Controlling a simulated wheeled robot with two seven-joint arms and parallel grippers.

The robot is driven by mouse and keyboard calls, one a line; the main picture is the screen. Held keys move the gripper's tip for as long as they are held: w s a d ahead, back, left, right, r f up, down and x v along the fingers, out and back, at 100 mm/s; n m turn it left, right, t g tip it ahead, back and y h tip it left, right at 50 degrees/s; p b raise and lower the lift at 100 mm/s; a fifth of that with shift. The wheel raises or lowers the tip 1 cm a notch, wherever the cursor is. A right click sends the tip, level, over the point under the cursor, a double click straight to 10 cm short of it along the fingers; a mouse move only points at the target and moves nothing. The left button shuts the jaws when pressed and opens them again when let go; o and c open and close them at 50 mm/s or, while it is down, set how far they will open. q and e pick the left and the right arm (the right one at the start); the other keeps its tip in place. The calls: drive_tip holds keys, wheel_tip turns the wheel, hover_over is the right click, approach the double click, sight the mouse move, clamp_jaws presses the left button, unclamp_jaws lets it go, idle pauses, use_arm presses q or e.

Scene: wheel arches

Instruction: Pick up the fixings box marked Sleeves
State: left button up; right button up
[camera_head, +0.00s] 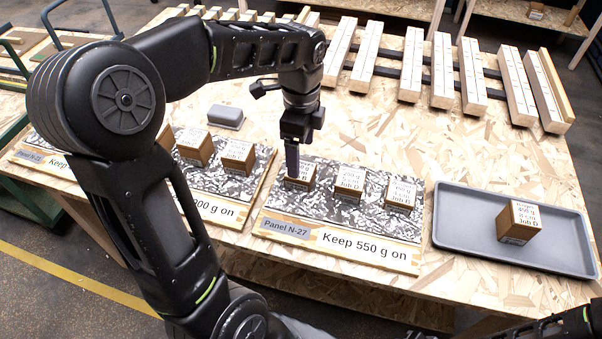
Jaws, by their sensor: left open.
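My left gripper (292,160) points down, open, with its fingers at the leftmost small brown box (302,183) on the speckled panel marked Panel N-27, "Keep 550 g on" (340,243). The fingers partly hide that box; I cannot tell whether they touch it. A middle box (348,185) and a right box (401,196) stand in the same row. Each has a white printed top. Another such box (519,223) stands in the grey tray (460,240). I cannot read the word Sleeves on any box. My right gripper is not in view.
A second speckled panel (215,188) with several similar boxes (195,147) lies to the left, partly behind my left arm. A small grey case (226,117) lies behind it. Wooden blocks on dark rails (410,65) fill the back. Bare chipboard (430,145) lies between.

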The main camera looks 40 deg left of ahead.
sight(301, 169)
use_arm(q)
drive_tip(key=shift+f, duration=0.85)
drive_tip(key=shift+s+f, duration=0.1)
drive_tip(key=shift+f, duration=2.55)
drive_tip(key=shift+c, duration=0.5)
drive_tip(key=c, duration=1.5)
drive_tip(key=shift+r, duration=0.15)
wheel_tip(301, 169, up, 10)
drive_tip(key=shift+f, duration=0.1)
